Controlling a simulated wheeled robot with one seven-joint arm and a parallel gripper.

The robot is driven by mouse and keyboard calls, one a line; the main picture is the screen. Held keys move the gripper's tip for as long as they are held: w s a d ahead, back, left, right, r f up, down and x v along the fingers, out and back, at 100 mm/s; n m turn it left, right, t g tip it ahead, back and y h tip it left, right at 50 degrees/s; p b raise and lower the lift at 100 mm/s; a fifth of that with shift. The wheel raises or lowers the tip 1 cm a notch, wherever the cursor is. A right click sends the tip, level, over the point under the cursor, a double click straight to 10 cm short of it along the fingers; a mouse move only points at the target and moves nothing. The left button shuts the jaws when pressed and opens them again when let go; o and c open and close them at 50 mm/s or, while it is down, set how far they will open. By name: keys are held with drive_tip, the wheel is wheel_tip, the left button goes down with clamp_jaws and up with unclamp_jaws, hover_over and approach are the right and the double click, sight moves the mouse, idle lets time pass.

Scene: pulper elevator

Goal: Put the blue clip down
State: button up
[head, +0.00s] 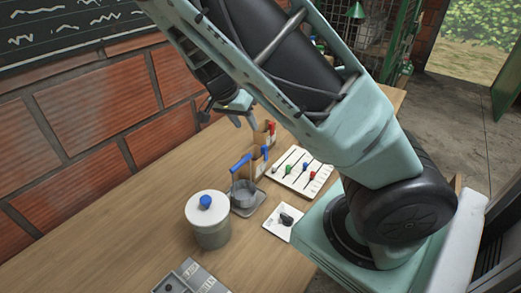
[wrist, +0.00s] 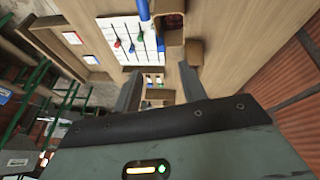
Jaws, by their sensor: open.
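My gripper (head: 242,117) is above the far part of the wooden table in the head view, partly hidden by my arm. In the wrist view my gripper (wrist: 160,66) has its two fingers spread apart, with nothing held between them. A blue bar-shaped piece (head: 240,164) is by the metal pot and a small wooden box in the head view. A blue piece (wrist: 143,10) shows at the top of the wrist view. I cannot tell whether either is the blue clip. Small coloured items (wrist: 155,81) lie beyond the fingers, too small to tell apart.
A metal pot (head: 243,194) and a white-lidded jar (head: 207,208) with a blue knob stand on the table (head: 140,240). A white slider board (head: 300,173) lies to their right. Small wooden boxes (wrist: 195,52) stand close to the fingers. A brick wall (head: 70,110) borders the left side.

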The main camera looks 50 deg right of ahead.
sight(263, 149)
drive_tip(key=p+x, duration=0.1)
drive_tip(key=x, duration=1.1)
drive_tip(key=p+x, duration=0.1)
drive_tip(key=x, duration=0.3)
drive_tip(key=shift+d+r, duration=0.1)
drive_tip(key=shift+d, duration=0.05)
drive_tip(key=shift+d+f, duration=0.15)
drive_tip(key=shift+f, duration=0.4)
clamp_jaws()
